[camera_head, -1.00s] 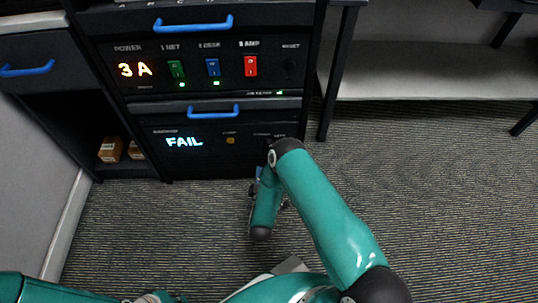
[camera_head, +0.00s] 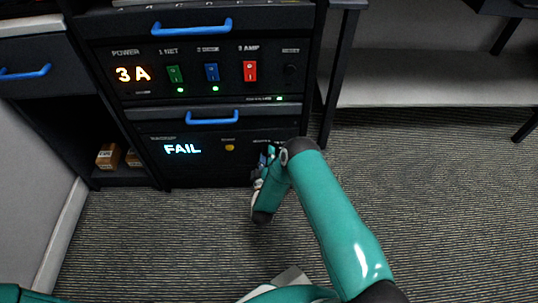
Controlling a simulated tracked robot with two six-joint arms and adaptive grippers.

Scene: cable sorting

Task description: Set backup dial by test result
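The backup panel (camera_head: 200,165) is the lower unit of the black rack; its display (camera_head: 182,149) reads "FAIL" in pale blue. A yellow button (camera_head: 230,147) sits right of the display. The backup dial is not clearly visible; my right arm covers the panel's right part. My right gripper (camera_head: 262,168) is close in front of that part, mostly hidden behind its own wrist, so its fingers and any contact cannot be made out. My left gripper is not in view; only a bit of my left arm shows at the bottom left.
Above, the power panel shows "3 A" (camera_head: 133,74) with a green switch (camera_head: 174,74), a blue switch (camera_head: 211,72), a red switch (camera_head: 250,71) and a dark reset knob (camera_head: 290,70). Blue handles (camera_head: 212,117) stick out. Small boxes (camera_head: 108,156) sit on a low left shelf. Carpet is clear at right.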

